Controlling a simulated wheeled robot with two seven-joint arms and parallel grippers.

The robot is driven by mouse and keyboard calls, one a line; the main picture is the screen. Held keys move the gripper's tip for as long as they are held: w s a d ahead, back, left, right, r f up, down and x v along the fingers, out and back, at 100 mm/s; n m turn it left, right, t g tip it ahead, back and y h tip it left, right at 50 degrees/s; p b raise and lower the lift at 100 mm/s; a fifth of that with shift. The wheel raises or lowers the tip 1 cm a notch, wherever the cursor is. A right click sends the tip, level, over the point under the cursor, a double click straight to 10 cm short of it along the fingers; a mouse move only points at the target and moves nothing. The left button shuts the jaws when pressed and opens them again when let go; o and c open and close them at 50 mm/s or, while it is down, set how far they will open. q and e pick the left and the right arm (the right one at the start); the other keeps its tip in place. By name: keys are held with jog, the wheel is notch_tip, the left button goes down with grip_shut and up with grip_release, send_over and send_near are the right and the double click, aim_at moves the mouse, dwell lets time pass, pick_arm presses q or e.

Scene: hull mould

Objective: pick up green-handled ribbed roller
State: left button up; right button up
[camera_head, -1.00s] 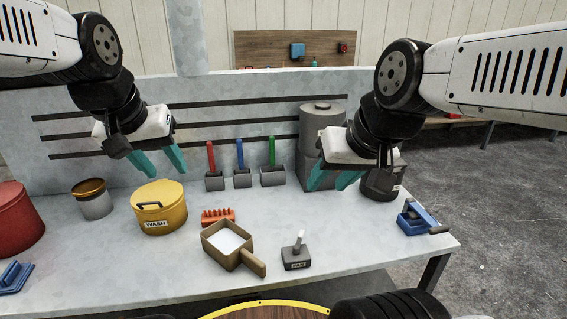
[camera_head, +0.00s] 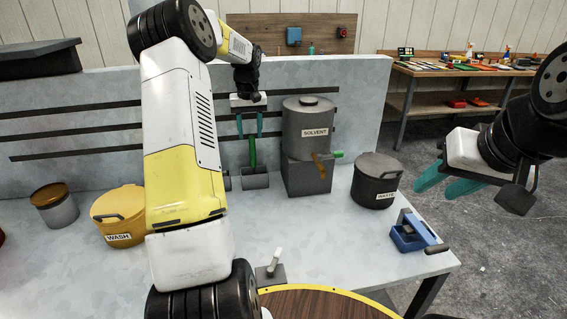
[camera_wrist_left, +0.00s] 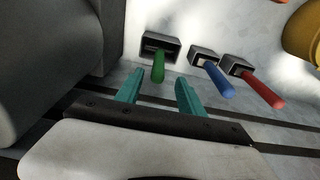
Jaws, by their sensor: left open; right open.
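The green-handled roller (camera_head: 253,153) stands upright in a grey holder (camera_head: 254,181) at the back of the bench. Its ribbed part is hidden in the holder. My left gripper (camera_head: 249,133) is open just above it, pointing down, with a teal finger on each side of the handle's top in the head view. In the left wrist view the green handle (camera_wrist_left: 158,68) shows between and just beyond the open fingertips (camera_wrist_left: 157,90). My right gripper (camera_head: 449,186) is open and empty, off to the right of the bench.
Blue (camera_wrist_left: 217,81) and red (camera_wrist_left: 262,90) handles stand in holders beside the green one. The solvent drum (camera_head: 307,123) is close on its right, with a waste bin (camera_head: 376,181) beyond. A yellow wash tub (camera_head: 117,212) stands left. The slotted back panel (camera_head: 60,120) is close behind.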

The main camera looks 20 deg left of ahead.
aim_at(252, 149)
pick_arm(q)
jog(key=f, duration=0.5)
jog(key=w+f, duration=0.1)
jog(key=f, duration=0.1)
jog(key=shift+f, duration=0.4)
jog(key=shift+c, duration=0.4)
grip_shut()
